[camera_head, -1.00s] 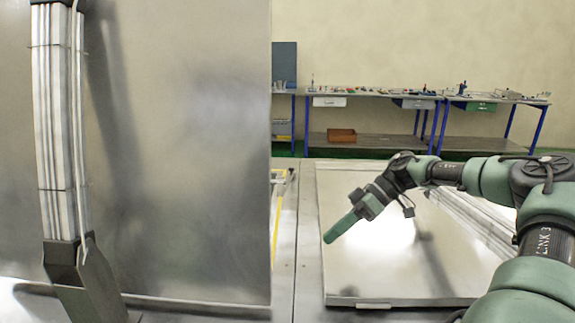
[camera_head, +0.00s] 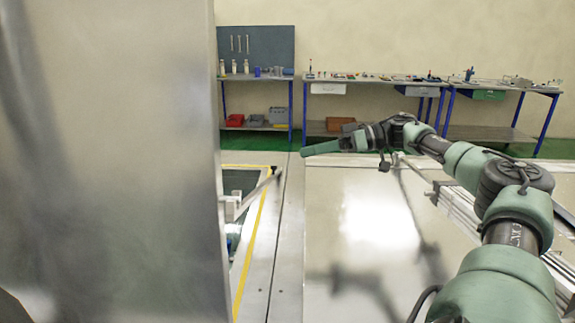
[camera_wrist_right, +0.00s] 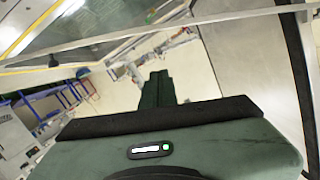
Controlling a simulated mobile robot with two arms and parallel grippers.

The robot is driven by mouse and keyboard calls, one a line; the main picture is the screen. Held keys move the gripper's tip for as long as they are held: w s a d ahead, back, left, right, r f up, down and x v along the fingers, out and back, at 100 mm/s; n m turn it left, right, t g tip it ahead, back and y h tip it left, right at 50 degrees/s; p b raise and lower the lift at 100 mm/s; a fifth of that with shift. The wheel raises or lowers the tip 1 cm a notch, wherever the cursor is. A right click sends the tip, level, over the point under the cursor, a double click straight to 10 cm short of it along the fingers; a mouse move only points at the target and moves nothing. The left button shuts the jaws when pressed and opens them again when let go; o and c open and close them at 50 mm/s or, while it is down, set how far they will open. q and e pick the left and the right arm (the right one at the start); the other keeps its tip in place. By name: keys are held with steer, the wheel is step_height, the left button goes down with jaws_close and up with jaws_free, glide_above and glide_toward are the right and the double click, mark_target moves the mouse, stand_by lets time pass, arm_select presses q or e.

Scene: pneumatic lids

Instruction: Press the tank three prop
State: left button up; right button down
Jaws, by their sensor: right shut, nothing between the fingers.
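My right gripper (camera_head: 310,149) reaches in from the right in the head view, its shut green fingers pointing left above the closed lid. In the right wrist view its fingers (camera_wrist_right: 157,88) are together with nothing between them. A pale metal bar (camera_head: 238,204) stands in the opening beside the raised lid, left of and below my fingertips and apart from them. It may be a prop; I cannot tell whether it is the tank three prop, as no label is readable. The raised lid (camera_head: 110,160) hides much of that opening. My left gripper is out of view.
A flat closed lid (camera_head: 345,240) lies below my right arm, with metal rails (camera_head: 468,218) along it. A yellow-edged strip (camera_head: 253,245) borders the opening. Workbenches (camera_head: 365,82) and a tool board (camera_head: 255,48) stand at the back wall.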

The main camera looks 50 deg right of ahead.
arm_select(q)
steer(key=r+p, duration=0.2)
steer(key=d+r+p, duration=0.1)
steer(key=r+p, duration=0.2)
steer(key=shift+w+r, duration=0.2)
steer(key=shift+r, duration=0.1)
arm_select(e)
steer(key=w+a+f, duration=0.5)
steer(key=a, duration=0.2)
steer(key=shift+w+a+f, duration=0.3)
steer(key=shift+a+f, duration=0.05)
steer(key=shift+f, duration=0.05)
